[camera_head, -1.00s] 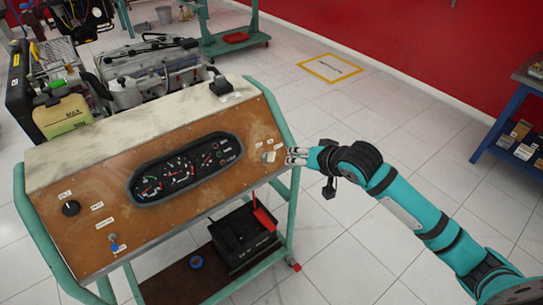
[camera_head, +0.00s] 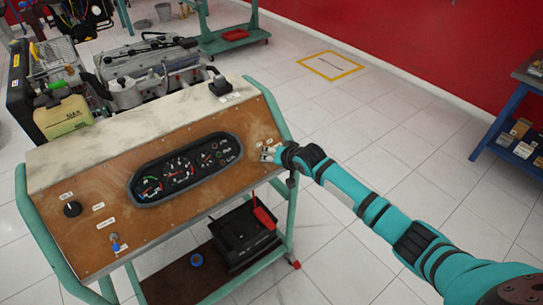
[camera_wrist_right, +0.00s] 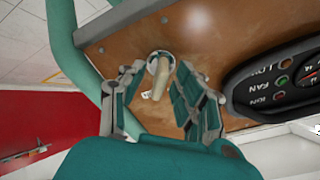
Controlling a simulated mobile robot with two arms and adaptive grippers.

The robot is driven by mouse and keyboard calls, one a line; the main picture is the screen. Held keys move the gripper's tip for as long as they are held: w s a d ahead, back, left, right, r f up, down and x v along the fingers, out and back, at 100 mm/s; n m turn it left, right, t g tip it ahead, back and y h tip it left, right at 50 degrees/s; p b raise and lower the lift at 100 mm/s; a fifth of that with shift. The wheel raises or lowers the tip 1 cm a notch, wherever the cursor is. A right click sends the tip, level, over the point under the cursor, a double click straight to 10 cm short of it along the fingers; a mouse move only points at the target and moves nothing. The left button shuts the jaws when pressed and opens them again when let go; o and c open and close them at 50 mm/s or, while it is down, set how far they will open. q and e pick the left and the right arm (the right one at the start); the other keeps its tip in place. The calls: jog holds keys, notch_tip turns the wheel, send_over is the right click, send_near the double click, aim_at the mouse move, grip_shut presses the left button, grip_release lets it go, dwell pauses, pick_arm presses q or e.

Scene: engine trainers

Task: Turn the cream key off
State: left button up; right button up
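The cream key (camera_wrist_right: 158,77) sits in a round switch on the brown wooden panel (camera_head: 180,200) of the engine trainer. In the right wrist view it stands between the two fingers of my right gripper (camera_wrist_right: 158,95). The fingers are open, with a gap to the key on both sides. In the head view my right gripper (camera_head: 268,153) is at the panel's right end and covers most of the key. My left gripper is in neither view.
A gauge cluster (camera_head: 185,170) is left of the gripper. A black knob (camera_head: 72,209) and a blue-tipped switch (camera_head: 115,241) are at the panel's left. A black battery (camera_head: 240,235) stands on the lower shelf.

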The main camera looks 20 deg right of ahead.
jog(key=shift+w+f, duration=0.2)
jog(key=shift+w, duration=0.05)
jog(key=shift+c, duration=0.4)
grip_shut()
jog(key=shift+n, duration=0.4)
jog(key=n, duration=0.3)
jog(key=shift+n, duration=0.3)
jog(key=shift+n+y, duration=0.4)
jog(key=shift+n, duration=1.5)
